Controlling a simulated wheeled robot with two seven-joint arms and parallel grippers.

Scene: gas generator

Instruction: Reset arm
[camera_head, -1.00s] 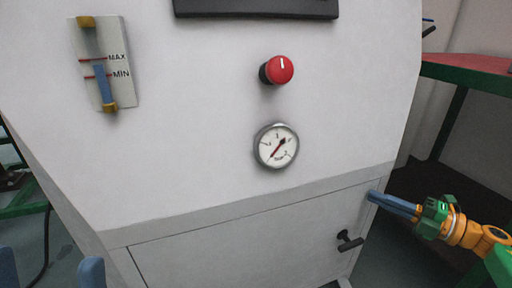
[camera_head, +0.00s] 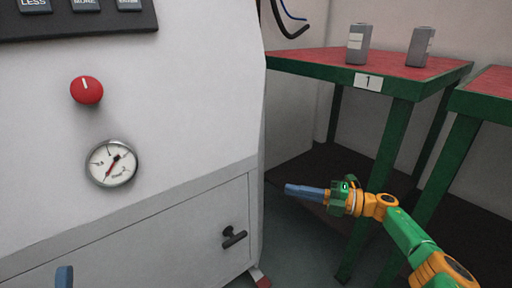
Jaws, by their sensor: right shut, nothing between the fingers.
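My right gripper (camera_head: 290,188) has blue fingers and a green body, on an orange and green arm. It is shut and empty, in the open space right of the white generator cabinet (camera_head: 200,100) and in front of a table leg. It is apart from the cabinet. The cabinet bears a red knob (camera_head: 87,90) and a round pressure gauge (camera_head: 111,163). A lower door with a black handle (camera_head: 233,237) looks closed. A blue fingertip (camera_head: 64,276) of my left gripper shows at the lower left edge; the rest of that gripper is out of view.
A red-topped green table (camera_head: 397,70) marked 1 stands at the right, bearing two grey boxes (camera_head: 358,44) (camera_head: 420,46). A second such table (camera_head: 490,95) is at the right edge. A black button panel (camera_head: 76,20) is at upper left. Floor shows between cabinet and tables.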

